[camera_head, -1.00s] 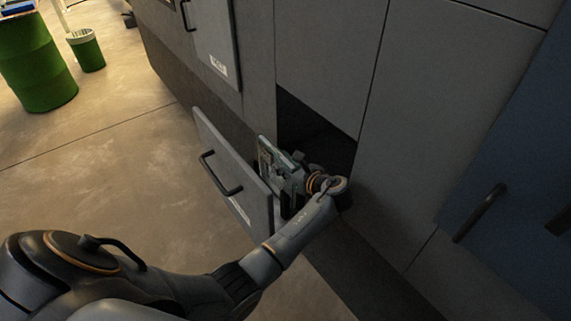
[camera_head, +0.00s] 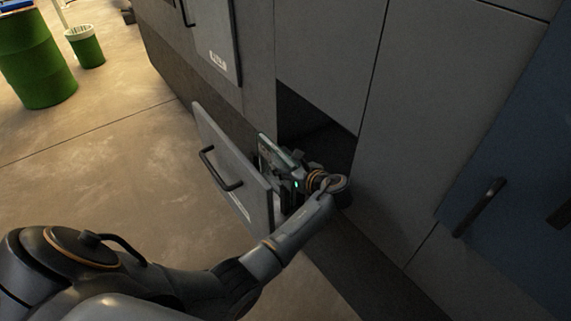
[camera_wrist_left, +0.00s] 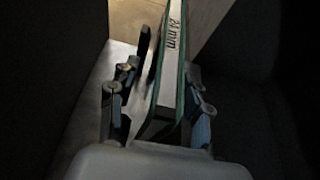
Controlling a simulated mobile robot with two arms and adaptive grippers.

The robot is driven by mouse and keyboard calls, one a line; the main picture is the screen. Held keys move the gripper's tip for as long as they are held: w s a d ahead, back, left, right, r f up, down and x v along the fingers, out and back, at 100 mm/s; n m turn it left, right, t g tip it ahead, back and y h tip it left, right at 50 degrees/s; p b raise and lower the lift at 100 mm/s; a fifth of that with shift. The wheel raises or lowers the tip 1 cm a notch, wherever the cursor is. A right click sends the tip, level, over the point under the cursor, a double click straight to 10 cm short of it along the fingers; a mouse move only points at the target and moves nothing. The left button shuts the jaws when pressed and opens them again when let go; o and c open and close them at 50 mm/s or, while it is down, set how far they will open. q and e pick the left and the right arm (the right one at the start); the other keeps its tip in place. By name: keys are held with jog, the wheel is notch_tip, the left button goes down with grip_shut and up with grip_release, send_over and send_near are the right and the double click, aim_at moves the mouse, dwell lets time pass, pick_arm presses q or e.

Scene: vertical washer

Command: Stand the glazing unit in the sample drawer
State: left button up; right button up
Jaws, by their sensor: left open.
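The glazing unit (camera_head: 269,151) is a flat pane with a dark green edge, inside the pulled-out sample drawer (camera_head: 232,168), behind its grey front. In the left wrist view the glazing unit (camera_wrist_left: 176,70) shows edge-on with a "mm" label, leaning slightly. My left gripper (camera_head: 287,172) reaches into the drawer from the cabinet side. In the left wrist view the left gripper (camera_wrist_left: 160,98) is open, with its fingers on either side of the unit. The unit's lower edge is hidden in the head view. My right gripper is not in view.
The grey cabinet front (camera_head: 325,60) rises behind the drawer, with a dark opening (camera_head: 305,122) above my gripper. A blue door (camera_head: 515,190) with a handle is at the right. A green drum (camera_head: 38,65) and a green bin (camera_head: 87,47) stand far left. The floor between is clear.

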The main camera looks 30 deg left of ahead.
pick_arm(q)
jog(key=v, duration=1.2)
jog(key=shift+r, duration=0.15)
